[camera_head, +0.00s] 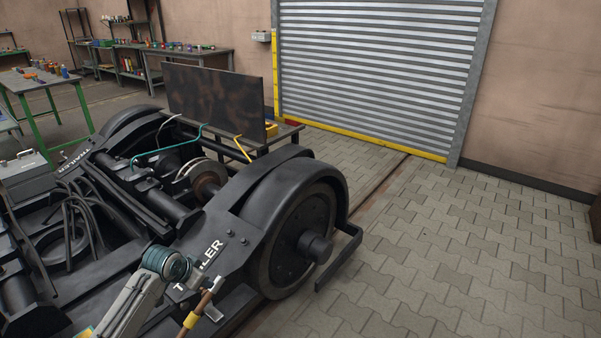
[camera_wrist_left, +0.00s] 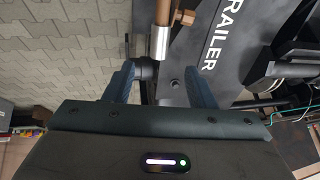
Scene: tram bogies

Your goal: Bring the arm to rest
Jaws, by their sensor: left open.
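My left gripper (camera_wrist_left: 164,80) is open in the left wrist view, its two dark blue fingers spread apart. Beyond the fingertips shows a tool with a silver cylinder (camera_wrist_left: 162,44) and a brown part. I cannot tell how far it is from the fingers. In the head view, a grey arm link with a teal band (camera_head: 165,262) reaches in from the lower left, over the bogie frame (camera_head: 237,238). Its gripper is not clearly seen there. My right gripper is not in view.
The black bogie's wheel (camera_head: 297,240) stands close on the right. A dark panel (camera_head: 218,98) stands behind it, and a grey toolbox (camera_head: 25,178) is at left. Paved floor (camera_head: 470,250) is clear on the right, before the roller door (camera_head: 375,75).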

